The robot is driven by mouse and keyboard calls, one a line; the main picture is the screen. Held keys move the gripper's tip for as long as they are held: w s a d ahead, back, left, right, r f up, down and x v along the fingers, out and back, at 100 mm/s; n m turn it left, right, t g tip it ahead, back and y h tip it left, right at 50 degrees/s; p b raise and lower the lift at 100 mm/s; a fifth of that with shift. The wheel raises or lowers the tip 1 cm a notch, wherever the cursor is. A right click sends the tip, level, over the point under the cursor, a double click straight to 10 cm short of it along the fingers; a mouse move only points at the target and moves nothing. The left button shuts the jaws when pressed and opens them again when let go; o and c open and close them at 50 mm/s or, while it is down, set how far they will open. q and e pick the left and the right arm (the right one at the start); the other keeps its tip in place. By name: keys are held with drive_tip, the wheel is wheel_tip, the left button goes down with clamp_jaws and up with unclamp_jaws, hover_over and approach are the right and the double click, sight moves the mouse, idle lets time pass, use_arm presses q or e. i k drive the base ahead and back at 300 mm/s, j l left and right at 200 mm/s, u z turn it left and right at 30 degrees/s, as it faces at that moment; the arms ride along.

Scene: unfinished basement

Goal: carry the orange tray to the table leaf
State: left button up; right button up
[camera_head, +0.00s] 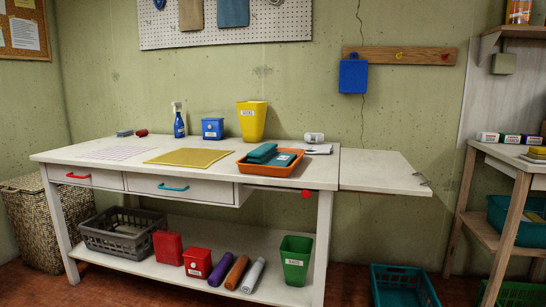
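The orange tray (250,168) sits on the white table's main top near its right end, with folded teal cloths (262,152) lying in it. The table leaf (380,179) is raised level at the right end of the table, and its surface is bare. A small metal catch (422,178) shows at the leaf's right edge. A red knob (306,194) sits below the table top near the leaf. Neither of my grippers shows in the head view.
A yellow bin (252,121), a blue box (212,128) and a spray bottle (179,122) stand behind the tray. A yellow mat (190,157) lies left of it. A shelf unit (500,158) stands at right. A teal crate (402,287) is on the floor.

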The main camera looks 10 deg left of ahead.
sight(377, 165)
drive_tip(key=i+j, duration=0.45)
drive_tip(key=i, duration=0.15)
drive_tip(key=i+j, duration=0.45)
drive_tip(key=i, duration=0.15)
